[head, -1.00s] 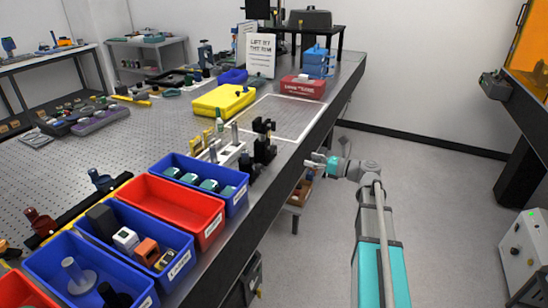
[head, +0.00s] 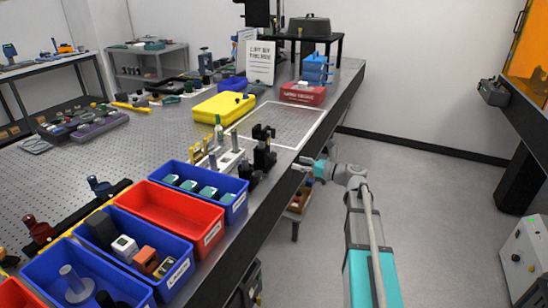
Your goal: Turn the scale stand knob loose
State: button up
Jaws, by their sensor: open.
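My gripper (head: 304,164) is open and empty. It is beyond the right edge of the long bench, close to its side and pointing left at the edge. No knob can be made out clearly, and no part is plainly a scale stand. A black upright mount (head: 263,150) stands on the bench to the left of my gripper, apart from it. A tall black stand (head: 258,12) rises at the far end of the bench, cut off by the top of the picture.
Blue (head: 236,209) and red (head: 210,240) bins line the bench's near right edge. A yellow case (head: 223,107), a red box (head: 303,95) and a black raised table (head: 335,40) stand farther back. A low shelf (head: 297,214) is under the bench.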

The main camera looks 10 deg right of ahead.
aim_at(275, 156)
jog(key=x, duration=0.9)
jog(key=shift+w+a, duration=0.15)
jog(key=shift+a, duration=0.05)
grip_shut()
